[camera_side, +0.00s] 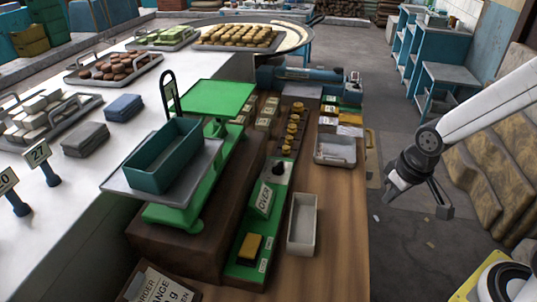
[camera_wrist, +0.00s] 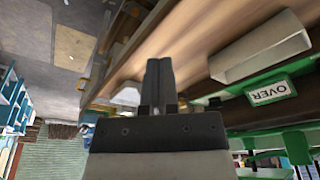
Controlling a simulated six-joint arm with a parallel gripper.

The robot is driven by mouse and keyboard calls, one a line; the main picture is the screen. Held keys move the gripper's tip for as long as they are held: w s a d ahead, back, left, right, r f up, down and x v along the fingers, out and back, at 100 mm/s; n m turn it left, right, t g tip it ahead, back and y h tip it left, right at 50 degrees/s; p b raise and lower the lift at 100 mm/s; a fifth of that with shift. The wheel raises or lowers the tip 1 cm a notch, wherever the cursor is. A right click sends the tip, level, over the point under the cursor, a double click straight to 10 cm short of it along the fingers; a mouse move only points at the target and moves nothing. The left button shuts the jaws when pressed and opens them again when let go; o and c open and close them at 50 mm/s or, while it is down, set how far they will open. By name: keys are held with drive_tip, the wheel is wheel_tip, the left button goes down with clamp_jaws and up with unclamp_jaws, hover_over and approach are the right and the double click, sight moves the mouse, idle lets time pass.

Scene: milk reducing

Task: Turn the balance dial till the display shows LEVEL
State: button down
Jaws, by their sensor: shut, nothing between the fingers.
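The balance (camera_side: 190,150) has green parts, a flat green plate and a pan holding a teal tub (camera_side: 165,155). On the green strip beside it, a small display (camera_side: 265,199) reads OVER. The display also shows in the wrist view (camera_wrist: 270,91). A black knob (camera_side: 279,168), which looks like the balance dial, stands on the strip just behind the display. My gripper (camera_side: 444,211) is shut and empty, out over the floor to the right of the bench, well apart from the dial. Its fingers (camera_wrist: 158,80) are together in the wrist view.
A row of brass weights (camera_side: 292,130) stands behind the dial. A pale empty tray (camera_side: 302,224) lies right of the display, and a metal tray (camera_side: 335,149) farther back. A yellow block (camera_side: 250,246) sits at the strip's near end. The bench's right side is mostly clear.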

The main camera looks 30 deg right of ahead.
drive_tip(key=c, duration=0.7)
unclamp_jaws()
drive_tip(key=shift+w, duration=0.1)
drive_tip(key=o, duration=0.4)
drive_tip(key=shift+w+a+r, duration=0.1)
drive_tip(key=shift+w, duration=0.2)
drive_tip(key=shift+o, duration=0.7)
drive_tip(key=w+a+r, duration=0.1)
drive_tip(key=w, duration=0.5)
drive_tip(key=w+a+r+n+g, duration=0.1)
drive_tip(key=w+a, duration=0.1)
drive_tip(key=w, duration=0.3)
drive_tip(key=shift+w+a+r, duration=0.25)
drive_tip(key=shift+w, duration=0.1)
drive_tip(key=r+n+g, duration=0.2)
hover_over(278, 164)
drive_tip(key=shift+f, duration=0.1)
drive_tip(key=shift+f, duration=0.1)
drive_tip(key=shift+f, duration=3.85)
